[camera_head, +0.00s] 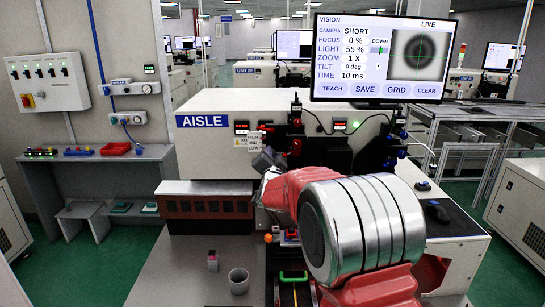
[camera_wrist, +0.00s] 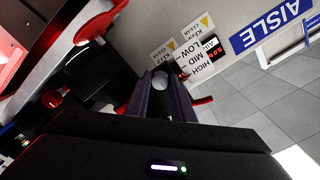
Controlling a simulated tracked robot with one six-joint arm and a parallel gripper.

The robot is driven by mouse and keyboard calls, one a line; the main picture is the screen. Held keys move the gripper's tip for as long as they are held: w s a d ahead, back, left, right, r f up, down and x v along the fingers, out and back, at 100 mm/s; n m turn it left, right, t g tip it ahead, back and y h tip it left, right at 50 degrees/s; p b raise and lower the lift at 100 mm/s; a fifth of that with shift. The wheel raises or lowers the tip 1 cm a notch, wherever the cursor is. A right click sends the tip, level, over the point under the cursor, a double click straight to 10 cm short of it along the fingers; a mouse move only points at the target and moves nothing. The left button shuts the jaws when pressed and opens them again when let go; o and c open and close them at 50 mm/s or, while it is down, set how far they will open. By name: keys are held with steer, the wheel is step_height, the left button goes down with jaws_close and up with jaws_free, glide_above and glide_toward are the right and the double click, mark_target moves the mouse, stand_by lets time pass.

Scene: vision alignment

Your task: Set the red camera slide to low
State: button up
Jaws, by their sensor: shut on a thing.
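The red camera slide (camera_wrist: 203,101) shows in the wrist view as a thin red piece sticking out beside the dark fingers. My gripper (camera_wrist: 160,88) is shut on it, around a grey round-ended part. The fingers hide most of the slide. A white label reading HIGH, MID, LOW (camera_wrist: 188,62) appears upside down just beyond the fingers; the red piece lies closest to its HIGH end. In the head view my gripper (camera_head: 266,160) is at the front of the machine, just below the label, and the slide cannot be made out there.
A camera with red knobs (camera_head: 295,135) stands right of the gripper; a red knob (camera_wrist: 97,27) also shows in the wrist view. The monitor (camera_head: 380,58) reads CAMERA SHORT and shows a blurred dark ring.

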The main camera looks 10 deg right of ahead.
steer(key=shift+f, duration=0.1)
jaws_close()
steer(key=shift+f, duration=2.25)
steer(key=o, duration=1)
jaws_free()
steer(key=shift+r, duration=0.1)
steer(key=shift+s, duration=0.1)
steer(key=shift+s+a+r, duration=0.1)
steer(key=shift+s+a, duration=0.05)
steer(key=shift+s, duration=0.4)
steer(key=s+a, duration=0.2)
steer(key=s, duration=1)
steer(key=shift+s+a, duration=0.15)
